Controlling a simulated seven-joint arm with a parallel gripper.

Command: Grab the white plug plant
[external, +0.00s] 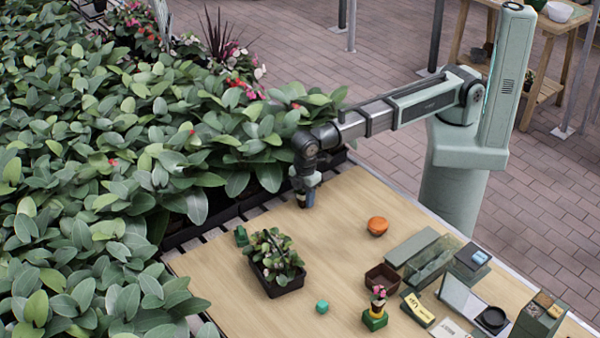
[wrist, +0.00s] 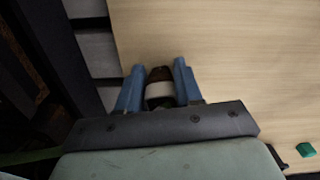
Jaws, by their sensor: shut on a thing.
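My gripper (external: 306,197) is at the far left edge of the wooden table, pointing down. In the wrist view its two blue fingers (wrist: 158,88) are closed on the sides of a small plug (wrist: 159,94) with a dark brown end and a white band, which looks like the white plug plant. No leaves show on it in this view. In the external view the fingers mostly hide it, and I cannot tell whether it touches the table.
A black tray of leafy plants (external: 276,263), a dark green object (external: 241,236), a teal block (external: 321,306) and an orange object (external: 377,226) are on the table (external: 345,205). Dense foliage (external: 110,170) borders its left side. Boxes and a small pot (external: 381,279) stand at right.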

